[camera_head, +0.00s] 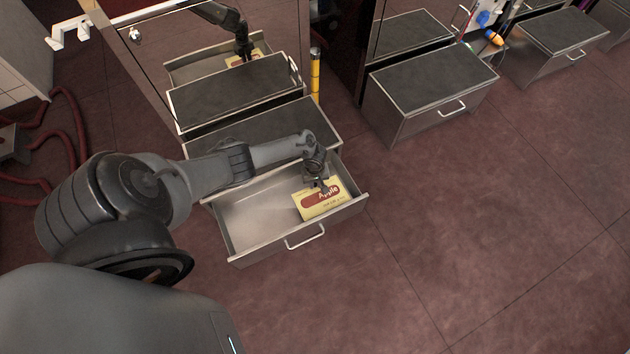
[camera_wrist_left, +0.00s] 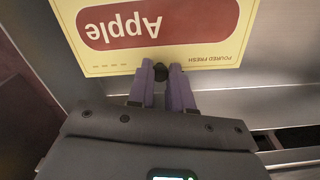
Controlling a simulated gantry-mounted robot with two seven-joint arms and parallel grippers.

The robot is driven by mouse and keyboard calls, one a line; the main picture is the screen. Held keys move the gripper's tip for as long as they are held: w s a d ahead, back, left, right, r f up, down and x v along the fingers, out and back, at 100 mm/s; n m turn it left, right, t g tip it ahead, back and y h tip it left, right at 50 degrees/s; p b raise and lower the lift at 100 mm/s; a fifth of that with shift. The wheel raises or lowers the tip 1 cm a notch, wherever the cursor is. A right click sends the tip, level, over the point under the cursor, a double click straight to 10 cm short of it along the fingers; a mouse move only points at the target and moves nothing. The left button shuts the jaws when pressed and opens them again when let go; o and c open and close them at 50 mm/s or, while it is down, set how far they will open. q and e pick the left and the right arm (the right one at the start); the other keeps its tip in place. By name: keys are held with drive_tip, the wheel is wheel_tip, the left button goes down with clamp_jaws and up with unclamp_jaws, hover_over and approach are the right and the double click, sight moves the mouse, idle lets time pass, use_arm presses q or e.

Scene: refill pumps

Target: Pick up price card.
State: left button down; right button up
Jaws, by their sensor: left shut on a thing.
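The price card (camera_head: 320,204) is yellow with a red band reading "Apple". In the head view it is in the right part of an open metal drawer (camera_head: 250,222). My left gripper (camera_head: 318,188) reaches down into the drawer at the card's upper edge. In the left wrist view the card (camera_wrist_left: 200,58) appears upside down, and the two purple fingers of my left gripper (camera_wrist_left: 160,76) are close together at its edge, shut on it. I cannot tell whether the card still touches the drawer floor. My right gripper is not in view.
The drawer's front wall has a handle (camera_head: 305,238). The metal cabinet (camera_head: 262,132) is behind it. A yellow post (camera_head: 315,75) stands beside the cabinet. Another closed drawer unit (camera_head: 432,95) is to the right. The floor at right (camera_head: 500,220) is clear.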

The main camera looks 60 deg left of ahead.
use_arm(q)
wheel_tip(320, 180, up, 16)
drive_tip(key=p, duration=1.3)
drive_tip(key=shift+p, duration=0.35)
